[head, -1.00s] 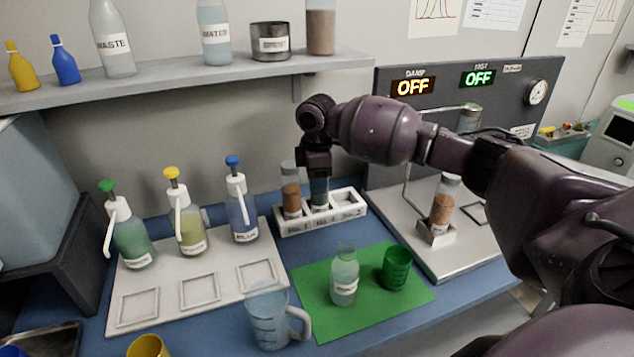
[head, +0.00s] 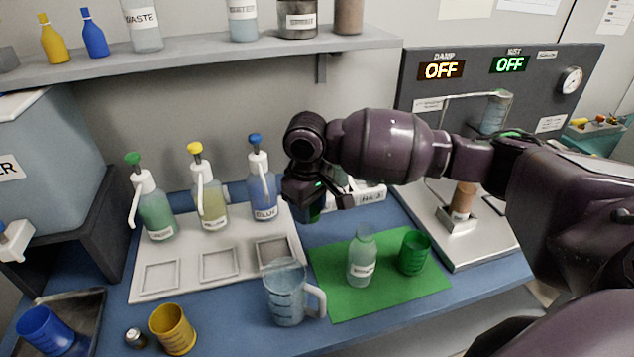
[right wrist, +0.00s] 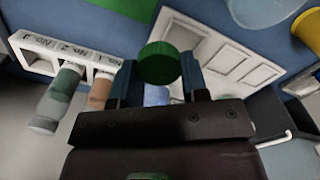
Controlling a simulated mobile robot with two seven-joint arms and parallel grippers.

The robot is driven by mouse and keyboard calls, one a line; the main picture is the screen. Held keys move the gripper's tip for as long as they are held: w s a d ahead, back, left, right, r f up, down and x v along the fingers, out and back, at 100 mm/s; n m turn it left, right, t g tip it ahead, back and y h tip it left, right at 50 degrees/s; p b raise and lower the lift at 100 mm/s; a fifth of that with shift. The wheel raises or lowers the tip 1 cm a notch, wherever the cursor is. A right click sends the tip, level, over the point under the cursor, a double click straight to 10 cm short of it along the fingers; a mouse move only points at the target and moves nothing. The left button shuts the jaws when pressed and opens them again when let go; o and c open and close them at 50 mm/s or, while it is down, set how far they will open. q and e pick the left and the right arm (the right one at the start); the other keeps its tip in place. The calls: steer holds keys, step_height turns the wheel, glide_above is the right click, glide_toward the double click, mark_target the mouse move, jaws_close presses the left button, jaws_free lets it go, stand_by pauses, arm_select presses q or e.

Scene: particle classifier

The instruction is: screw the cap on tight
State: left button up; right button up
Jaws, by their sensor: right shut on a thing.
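My right gripper (head: 318,208) is shut on a green round cap (right wrist: 160,62), held between the two fingertips in the right wrist view. It hangs in the air in front of the rack, near the right end of the pale tray. A clear bottle with a white label (head: 361,262) stands upright on the green mat (head: 335,300), apart from the gripper; I see no coloured cap on its neck. The white rack (right wrist: 45,45) holds a teal vial (right wrist: 62,90) and a brown vial (right wrist: 100,90); one slot is empty. My left gripper is out of view.
A green cup (head: 413,252) stands beside the bottle. A clear jug (head: 284,292) and a yellow cup (head: 173,330) stand in front. Pump bottles (head: 210,205) stand on the tray (head: 190,285). A brown vial (head: 462,200) sits in a metal stand at right.

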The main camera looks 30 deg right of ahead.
steer(key=s+a+m, duration=0.4)
steer(key=s, duration=0.1)
steer(key=shift+a+f, duration=0.25)
steer(key=shift+a, duration=0.05)
steer(key=shift+s, duration=0.1)
